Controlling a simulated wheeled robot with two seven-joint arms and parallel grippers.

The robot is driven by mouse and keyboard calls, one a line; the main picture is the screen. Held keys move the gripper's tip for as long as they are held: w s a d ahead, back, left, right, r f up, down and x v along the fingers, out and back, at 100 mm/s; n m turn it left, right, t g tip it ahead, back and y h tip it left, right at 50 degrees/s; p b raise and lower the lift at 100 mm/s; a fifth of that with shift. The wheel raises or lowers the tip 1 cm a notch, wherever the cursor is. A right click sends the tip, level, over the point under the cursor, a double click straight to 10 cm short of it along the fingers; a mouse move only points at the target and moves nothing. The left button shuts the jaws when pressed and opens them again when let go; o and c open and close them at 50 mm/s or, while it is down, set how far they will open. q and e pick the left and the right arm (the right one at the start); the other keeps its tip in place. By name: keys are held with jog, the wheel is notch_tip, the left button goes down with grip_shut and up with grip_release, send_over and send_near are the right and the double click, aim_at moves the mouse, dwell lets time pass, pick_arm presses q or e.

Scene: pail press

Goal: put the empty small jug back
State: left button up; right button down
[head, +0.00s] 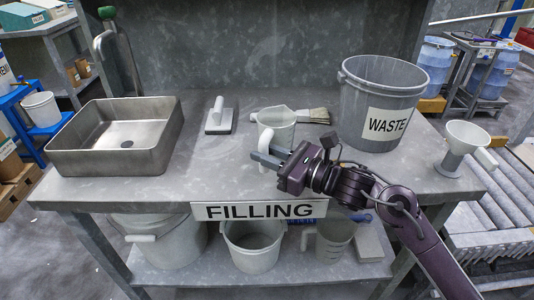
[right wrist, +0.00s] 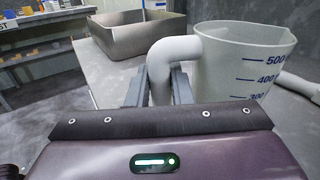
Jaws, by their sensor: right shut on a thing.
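The small jug (head: 279,124) is light grey and stands upright at the middle of the bench in the head view. I cannot tell whether the jug's base touches the bench top (head: 215,182). My left gripper is not in view.
A metal sink basin (head: 110,160) stands left, a float trowel (head: 220,118) and brush (head: 313,115) behind. A WASTE bucket (head: 355,95) and a funnel (head: 458,143) stand right. Buckets (head: 253,258) and a larger jug (head: 330,243) sit on the lower shelf.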

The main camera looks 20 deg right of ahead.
jog(key=shift+f, duration=0.1)
jog(key=c, duration=1.3)
grip_release()
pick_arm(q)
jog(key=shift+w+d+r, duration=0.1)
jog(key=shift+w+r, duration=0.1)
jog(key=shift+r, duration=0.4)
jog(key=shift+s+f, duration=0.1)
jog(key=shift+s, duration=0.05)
pick_arm(e)
jog(key=shift+r, duration=0.2)
jog(key=shift+s+d+f, duration=0.3)
jog(key=shift+s+d, duration=0.15)
jog(key=shift+s, duration=0.05)
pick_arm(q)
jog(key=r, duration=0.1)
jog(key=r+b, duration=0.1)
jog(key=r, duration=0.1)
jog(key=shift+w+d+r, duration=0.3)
pick_arm(e)
jog(key=v, duration=1)
jog(key=shift+s+d+r, duration=0.15)
jog(key=shift+s+r, duration=0.05)
jog(key=shift+s, duration=0.05)
